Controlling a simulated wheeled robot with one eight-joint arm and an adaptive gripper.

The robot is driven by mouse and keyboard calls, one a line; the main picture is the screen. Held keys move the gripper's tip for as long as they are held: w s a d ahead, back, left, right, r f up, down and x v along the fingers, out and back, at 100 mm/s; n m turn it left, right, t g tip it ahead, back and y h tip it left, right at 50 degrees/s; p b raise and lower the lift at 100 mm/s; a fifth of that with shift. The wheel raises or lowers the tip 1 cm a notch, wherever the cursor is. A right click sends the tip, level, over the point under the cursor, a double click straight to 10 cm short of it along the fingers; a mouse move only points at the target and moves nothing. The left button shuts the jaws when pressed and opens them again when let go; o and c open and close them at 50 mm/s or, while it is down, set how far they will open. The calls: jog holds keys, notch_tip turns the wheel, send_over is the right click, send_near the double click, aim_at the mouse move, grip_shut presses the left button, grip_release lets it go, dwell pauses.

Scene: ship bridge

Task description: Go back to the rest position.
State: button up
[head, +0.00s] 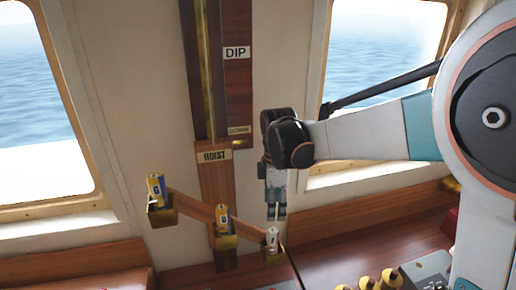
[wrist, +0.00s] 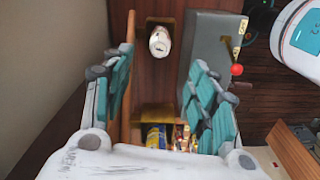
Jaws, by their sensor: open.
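My gripper (head: 276,211) points down in the head view, just above the rightmost small can (head: 272,237). Its fingers stand wide apart in the wrist view, with nothing held between them. That can sits in a brass holder (head: 275,257) at the right end of a slanted wooden bar (head: 190,205). A middle can (head: 222,218) and a left can (head: 156,187) sit in similar holders along the bar. In the wrist view a pale can (wrist: 160,42) shows upright beyond the open fingers, apart from them.
A wooden post with a HOIST label (head: 214,155) and a DIP label (head: 236,53) stands behind the bar. In the wrist view a grey box (wrist: 212,42) and a red knob (wrist: 237,70) lie to the right. Several yellow knobs (head: 390,279) are at the lower right.

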jog(key=s+d+f+m+t+b, duration=0.3)
jog(key=s+d+f+m+b, duration=0.2)
jog(key=s+m+b, duration=0.3)
jog(key=s+d+f+m+t+b, duration=0.4)
jog(key=s+d+f+m+b, duration=0.2)
jog(key=s+m+b, duration=0.3)
jog(key=s+m, duration=0.1)
jog(key=s, duration=0.3)
jog(key=shift+d, duration=0.35)
jog(key=shift+s+f, duration=0.1)
